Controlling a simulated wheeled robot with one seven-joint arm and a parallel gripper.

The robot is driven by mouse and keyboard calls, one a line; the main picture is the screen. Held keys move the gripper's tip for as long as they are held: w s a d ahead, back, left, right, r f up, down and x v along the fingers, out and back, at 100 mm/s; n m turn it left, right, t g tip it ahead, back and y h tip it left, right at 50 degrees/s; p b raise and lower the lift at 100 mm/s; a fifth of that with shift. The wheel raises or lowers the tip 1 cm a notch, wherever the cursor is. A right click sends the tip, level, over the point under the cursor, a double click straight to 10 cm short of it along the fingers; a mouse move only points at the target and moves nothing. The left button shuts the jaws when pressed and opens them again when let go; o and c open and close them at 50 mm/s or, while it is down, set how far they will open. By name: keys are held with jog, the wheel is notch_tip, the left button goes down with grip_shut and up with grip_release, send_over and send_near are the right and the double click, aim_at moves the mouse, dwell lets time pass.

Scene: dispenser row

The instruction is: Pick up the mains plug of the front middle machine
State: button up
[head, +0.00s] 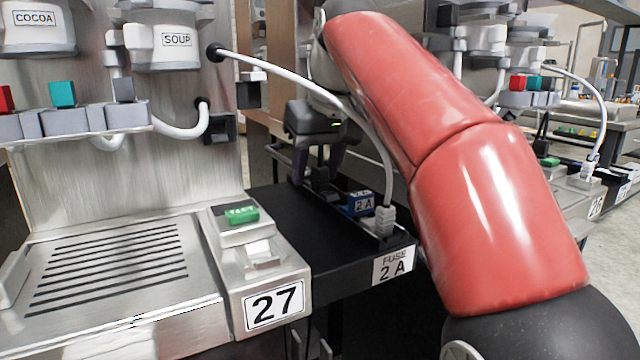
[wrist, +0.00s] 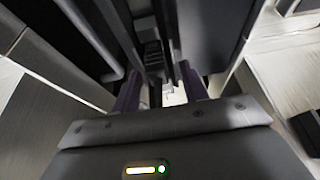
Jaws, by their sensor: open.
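In the head view, a machine (head: 125,265) labelled 27 stands at front left. A white cable (head: 300,83) runs from its upper part to a pale grey plug (head: 385,221), upright at the front end of a black strip (head: 270,205) marked FUSE 2 A. A blue block (head: 359,203) marked 2 A sits just behind the plug. My gripper (head: 318,172) is open, pointing down over the strip, left of and behind the plug. A dark block (head: 320,182) shows between or behind its fingers; I cannot tell which. In the wrist view, a dark ridged thing (wrist: 152,58) shows beyond my gripper (wrist: 162,92).
Dispensers labelled COCOA (head: 36,30) and SOUP (head: 163,45) hang above machine 27. A second machine with its own white cable (head: 590,110) and plug (head: 588,170) stands at right, beyond my red arm. My arm hides much of the middle.

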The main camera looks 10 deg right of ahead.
aim_at(318, 165)
grip_shut()
jog(key=shift+r, duration=0.1)
notch_tip(318, 165, up, 8)
jog(key=p, duration=0.5)
jog(key=shift+w+r, duration=0.1)
jog(key=shift+r, duration=0.8)
jog(key=shift+s, duration=0.2)
